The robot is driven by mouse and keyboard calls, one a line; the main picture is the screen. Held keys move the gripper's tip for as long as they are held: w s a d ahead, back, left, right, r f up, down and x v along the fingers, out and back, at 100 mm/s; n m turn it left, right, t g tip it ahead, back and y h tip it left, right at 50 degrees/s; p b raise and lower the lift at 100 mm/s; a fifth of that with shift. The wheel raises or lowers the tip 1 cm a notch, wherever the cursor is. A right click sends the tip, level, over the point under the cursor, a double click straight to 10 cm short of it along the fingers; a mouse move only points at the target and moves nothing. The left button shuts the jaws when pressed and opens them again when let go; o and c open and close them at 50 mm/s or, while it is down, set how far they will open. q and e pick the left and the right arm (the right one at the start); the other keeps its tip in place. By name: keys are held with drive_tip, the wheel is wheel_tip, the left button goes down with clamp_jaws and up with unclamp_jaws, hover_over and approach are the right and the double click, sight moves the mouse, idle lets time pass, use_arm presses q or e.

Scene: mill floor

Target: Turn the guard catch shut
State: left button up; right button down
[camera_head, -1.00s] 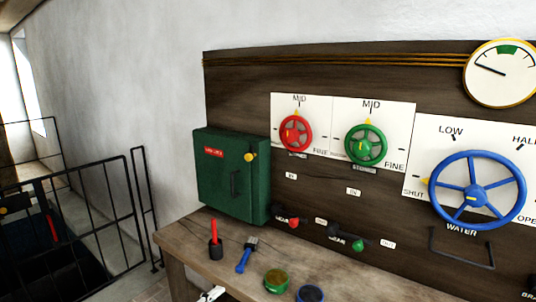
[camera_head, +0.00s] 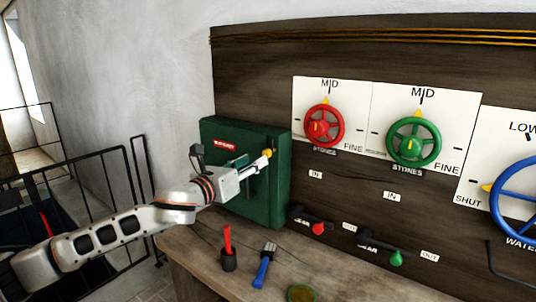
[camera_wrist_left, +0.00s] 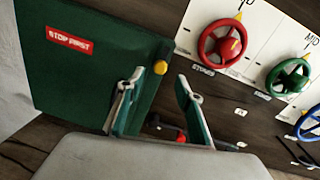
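The guard is a green cabinet (camera_head: 218,140) with a red "STOP FIRST" label, on the board at the left; its door looks closed. The wrist view shows its face too (camera_wrist_left: 60,80). The catch (camera_head: 267,153) is a small yellow knob at the upper right of its front; its turn angle cannot be told. My left gripper (camera_head: 252,164) is in front of the cabinet, its tips close to the catch. In the wrist view its two fingers (camera_wrist_left: 160,80) are apart, with the yellow catch (camera_wrist_left: 160,67) showing between the tips; contact cannot be told. My right gripper is out of view.
A red handwheel (camera_head: 324,126) and a green handwheel (camera_head: 413,142) are right of the cabinet. Red and green levers (camera_head: 318,228) are below. A black railing (camera_head: 100,180) is left.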

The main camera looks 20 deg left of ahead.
sight(265, 154)
use_arm(q)
drive_tip(key=x, duration=0.6)
drive_tip(key=shift+w+d, duration=0.1)
drive_tip(key=shift+w, duration=0.2)
clamp_jaws()
